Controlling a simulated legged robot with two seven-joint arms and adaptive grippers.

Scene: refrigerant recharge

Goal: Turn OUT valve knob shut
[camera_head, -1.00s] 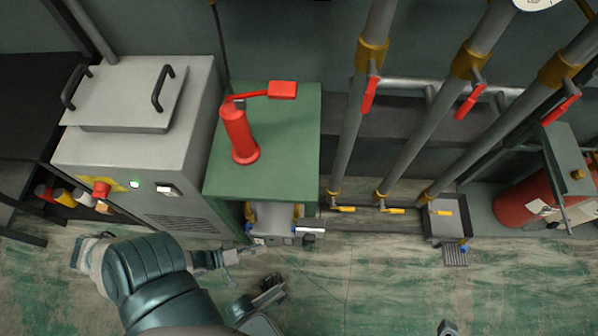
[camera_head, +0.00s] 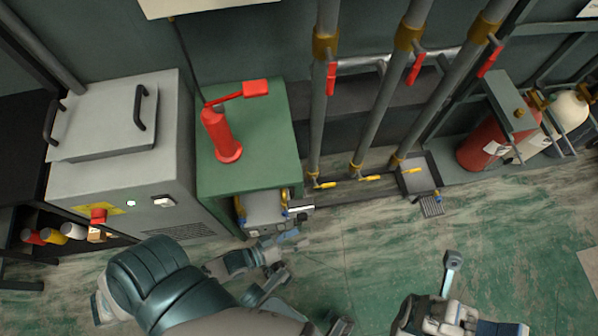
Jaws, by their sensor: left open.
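A small grey unit (camera_head: 264,208) stands low under the front of the green cabinet, with yellow fittings and blue knobs. Which is the OUT valve knob I cannot tell, as no label is readable. My left gripper (camera_head: 272,252) is open, just in front of and below the unit, and appears empty. Contact with a knob cannot be made out. My right arm shows at the bottom right, with a grey finger-like part (camera_head: 452,262) pointing up; its jaw state is unclear.
A red hand pump (camera_head: 221,137) stands on the green cabinet (camera_head: 262,150). A grey machine (camera_head: 120,160) is at left. Pipes with red and yellow levers (camera_head: 373,178) stand right of the cabinet, then a red cylinder (camera_head: 480,145). The green floor (camera_head: 370,240) in front is clear.

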